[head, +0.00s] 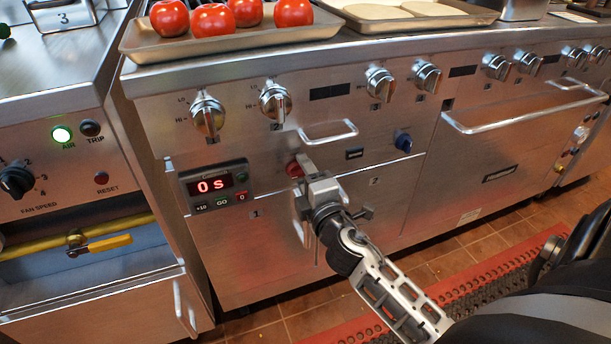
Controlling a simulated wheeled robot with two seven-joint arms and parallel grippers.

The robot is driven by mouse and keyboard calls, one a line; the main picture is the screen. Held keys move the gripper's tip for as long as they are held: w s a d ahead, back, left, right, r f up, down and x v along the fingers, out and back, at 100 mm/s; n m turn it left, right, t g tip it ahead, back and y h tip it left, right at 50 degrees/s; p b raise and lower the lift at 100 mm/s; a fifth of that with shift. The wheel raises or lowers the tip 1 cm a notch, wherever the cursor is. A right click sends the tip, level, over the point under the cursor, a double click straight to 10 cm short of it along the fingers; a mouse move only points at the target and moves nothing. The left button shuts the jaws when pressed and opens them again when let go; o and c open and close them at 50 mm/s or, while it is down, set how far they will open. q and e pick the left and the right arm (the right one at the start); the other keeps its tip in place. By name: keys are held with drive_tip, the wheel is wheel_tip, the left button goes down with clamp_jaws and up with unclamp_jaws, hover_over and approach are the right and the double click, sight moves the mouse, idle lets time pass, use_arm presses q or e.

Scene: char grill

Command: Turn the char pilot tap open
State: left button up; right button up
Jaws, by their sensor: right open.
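A small red knob (293,170) sits on the steel front of the range, right of the timer. A small blue knob (402,139) sits farther right on the same front. No readable label shows which is the char pilot tap. My right gripper (301,177) is open, with its fingers at the red knob. It partly covers the knob, and I cannot tell whether it touches it. My left gripper is not in view.
A timer (213,185) reading "0 s" is left of the gripper. Large control knobs (208,115) line the front above. A bar handle (328,133) juts out just above the gripper. A yellow valve lever (100,246) is at left. A tray (225,42) holds several tomatoes.

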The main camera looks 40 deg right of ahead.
use_arm(q)
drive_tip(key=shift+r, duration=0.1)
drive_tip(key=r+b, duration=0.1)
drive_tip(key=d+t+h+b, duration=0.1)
drive_tip(key=b, duration=0.1)
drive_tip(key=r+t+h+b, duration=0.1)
drive_tip(key=b, duration=0.1)
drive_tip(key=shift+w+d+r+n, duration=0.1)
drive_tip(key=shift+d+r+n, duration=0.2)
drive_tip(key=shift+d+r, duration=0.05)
use_arm(e)
drive_tip(key=v, duration=1.6)
drive_tip(key=shift+a, duration=0.15)
